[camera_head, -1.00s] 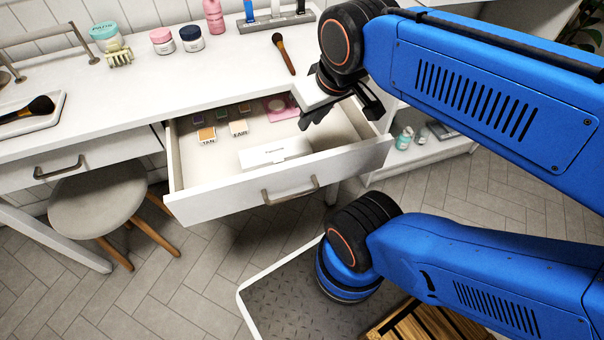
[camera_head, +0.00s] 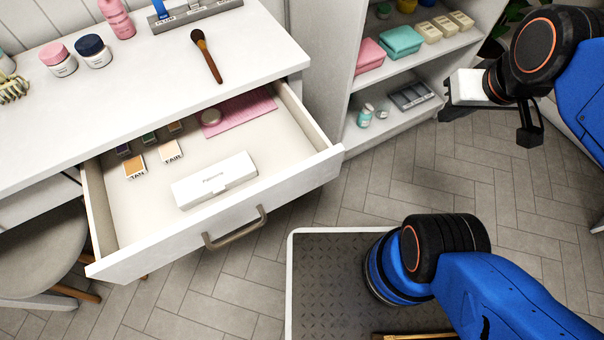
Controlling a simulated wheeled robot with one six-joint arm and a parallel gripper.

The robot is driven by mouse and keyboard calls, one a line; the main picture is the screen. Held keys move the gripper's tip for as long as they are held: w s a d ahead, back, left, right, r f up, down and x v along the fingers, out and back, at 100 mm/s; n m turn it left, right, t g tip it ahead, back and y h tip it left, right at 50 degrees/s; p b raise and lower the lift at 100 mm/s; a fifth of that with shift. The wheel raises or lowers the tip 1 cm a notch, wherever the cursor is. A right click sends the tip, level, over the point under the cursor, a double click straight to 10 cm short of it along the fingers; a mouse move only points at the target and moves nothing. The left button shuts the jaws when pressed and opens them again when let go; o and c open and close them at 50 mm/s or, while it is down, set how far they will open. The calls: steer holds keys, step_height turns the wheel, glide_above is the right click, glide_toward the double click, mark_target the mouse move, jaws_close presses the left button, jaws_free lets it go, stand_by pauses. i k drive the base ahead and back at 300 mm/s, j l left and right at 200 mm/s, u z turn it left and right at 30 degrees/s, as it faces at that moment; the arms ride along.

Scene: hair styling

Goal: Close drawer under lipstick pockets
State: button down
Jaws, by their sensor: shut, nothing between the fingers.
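The white drawer (camera_head: 270,196) under the dressing table stands open, pulled well out toward me. Its metal bar handle (camera_head: 236,229) is on the front panel. Inside lie a white case (camera_head: 214,180), several small boxes such as the one marked FAIR (camera_head: 171,152), a pink cloth (camera_head: 244,112) and a small round tin. A grey lipstick holder (camera_head: 196,13) with pockets stands on the tabletop above the drawer, cut off by the top edge. My gripper (camera_head: 487,128) is to the right of the drawer, well apart from it, raised in front of the shelf unit. It is shut and empty.
An open shelf unit (camera_head: 424,52) with folded towels and jars stands right of the table. A round stool (camera_head: 35,245) is at lower left. A makeup brush (camera_head: 207,56) lies on the tabletop. Tiled floor is clear between the drawer and my gripper.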

mark_target(138, 228)
steer(key=l+z, duration=0.1)
steer(key=z, duration=0.9)
steer(key=l+z, duration=0.15)
steer(key=z, duration=0.35)
steer(key=l+z, duration=0.1)
steer(key=z, duration=0.9)
steer(key=i+l+u, duration=0.2)
steer(key=u, duration=0.5)
steer(key=l+u, duration=0.1)
steer(key=u, duration=0.35)
steer(key=l+u, duration=0.1)
steer(key=u, duration=0.4)
steer(key=l+u, duration=0.1)
steer(key=u, duration=0.85)
steer(key=l+u, duration=0.15)
steer(key=u, duration=0.85)
steer(key=l+u, duration=0.1)
steer(key=u, duration=0.35)
steer(key=k+j, duration=0.05)
